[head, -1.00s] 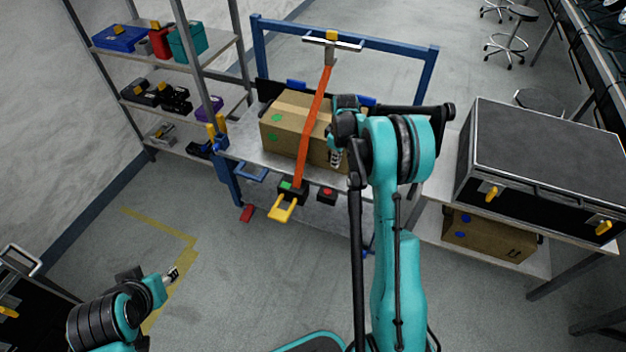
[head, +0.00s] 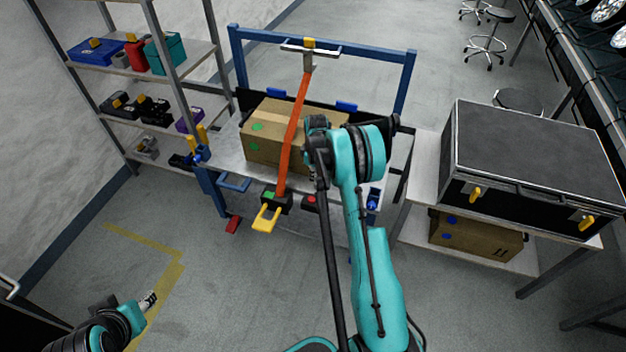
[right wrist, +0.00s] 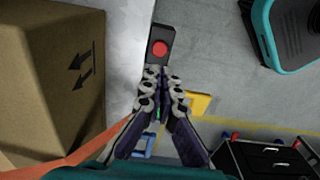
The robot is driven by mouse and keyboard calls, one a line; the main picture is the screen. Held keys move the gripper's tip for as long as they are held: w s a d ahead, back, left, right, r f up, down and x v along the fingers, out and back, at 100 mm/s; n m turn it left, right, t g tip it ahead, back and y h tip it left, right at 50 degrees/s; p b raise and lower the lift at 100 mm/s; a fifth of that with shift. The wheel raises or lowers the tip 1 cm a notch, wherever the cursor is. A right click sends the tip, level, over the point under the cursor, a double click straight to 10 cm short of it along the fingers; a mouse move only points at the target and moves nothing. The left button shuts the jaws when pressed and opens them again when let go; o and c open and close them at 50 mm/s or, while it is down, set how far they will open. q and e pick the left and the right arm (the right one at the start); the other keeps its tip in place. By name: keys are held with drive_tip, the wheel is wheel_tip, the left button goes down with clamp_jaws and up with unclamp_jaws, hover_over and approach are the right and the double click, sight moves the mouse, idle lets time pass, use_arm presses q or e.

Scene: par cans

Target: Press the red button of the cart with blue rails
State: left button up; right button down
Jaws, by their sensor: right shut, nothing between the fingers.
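The cart with blue rails (head: 322,42) stands ahead, with a cardboard box on its deck. The red button (head: 310,199) sits on a small black housing at the cart's near edge. It shows clearly in the right wrist view (right wrist: 159,48). My right gripper (right wrist: 162,72) is shut and empty, its fingertips just below the red button in that picture; I cannot tell whether they touch the housing. In the head view the right arm hides most of that gripper. My left gripper (head: 148,300) is low at the left, away from the cart; its finger opening is unclear.
An orange strap (head: 291,135) crosses the cardboard box (head: 263,140) to a buckle with a yellow handle (head: 265,219) and green button, left of the red button. A shelf rack (head: 150,75) stands left. A black case (head: 530,150) lies on a table at right. Floor in front is open.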

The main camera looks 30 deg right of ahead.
sight(312, 199)
drive_tip(key=f+b, duration=0.2)
drive_tip(key=f, duration=0.3)
drive_tip(key=f+b, duration=0.2)
drive_tip(key=f, duration=0.3)
drive_tip(key=shift+w+a+f, duration=0.1)
drive_tip(key=shift+w+f, duration=0.1)
drive_tip(key=shift+f, duration=0.2)
